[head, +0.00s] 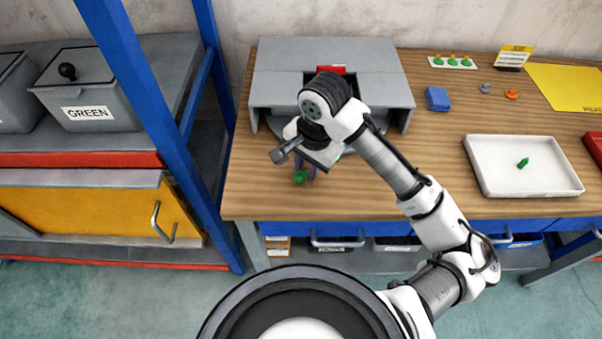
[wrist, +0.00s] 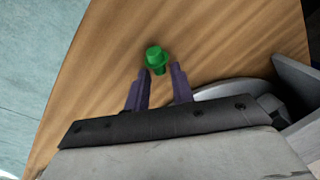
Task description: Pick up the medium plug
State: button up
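A green plug (head: 300,177) stands on the wooden table near its front edge, below my gripper (head: 306,165). In the wrist view the green plug (wrist: 155,57) has a wide collar and a narrower top. The two purple fingers of my gripper (wrist: 160,70) are apart, with their tips at the near side of the plug. I cannot tell whether they touch it. A smaller-looking green plug (head: 523,163) lies in the white tray (head: 480,180) at the right. Size labels do not show, so I cannot confirm which plug is the medium one.
A grey housing (head: 275,88) stands behind my gripper. A white card (head: 434,62) with several green pieces, a blue block (head: 437,98), an orange piece (head: 512,94) and a yellow sheet (head: 565,85) lie at the back right. A blue post (head: 160,135) rises at the left.

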aim_at(307, 171)
jog(key=shift+f, duration=0.1)
grip_shut()
dwell(0.3)
notch_tip(307, 171, up, 20)
dwell(0.5)
